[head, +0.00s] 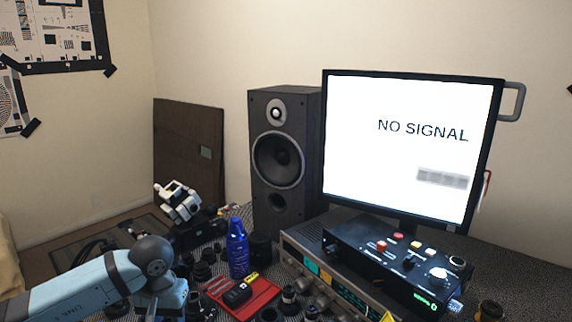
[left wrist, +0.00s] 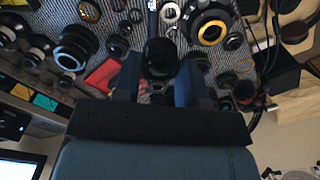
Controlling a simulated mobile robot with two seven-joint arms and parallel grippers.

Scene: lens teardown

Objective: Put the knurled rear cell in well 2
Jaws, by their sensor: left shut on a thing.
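My left gripper (left wrist: 160,72) shows in the left wrist view with a finger on each side of a dark round part (left wrist: 160,52), and is shut on it. The part looks black and short; I cannot make out any knurling, so I cannot tell whether it is the knurled rear cell. In the head view my left arm comes in at the lower left, with its fingers out of sight. I cannot identify well 2 in either view. My right gripper is in neither view.
A blue bottle (head: 238,250) stands behind a red tray (head: 262,296). Several lens rings and barrels crowd the patterned mat. A dark speaker (head: 262,205), a monitor (head: 400,150) and a control box (head: 350,254) stand behind and to the right.

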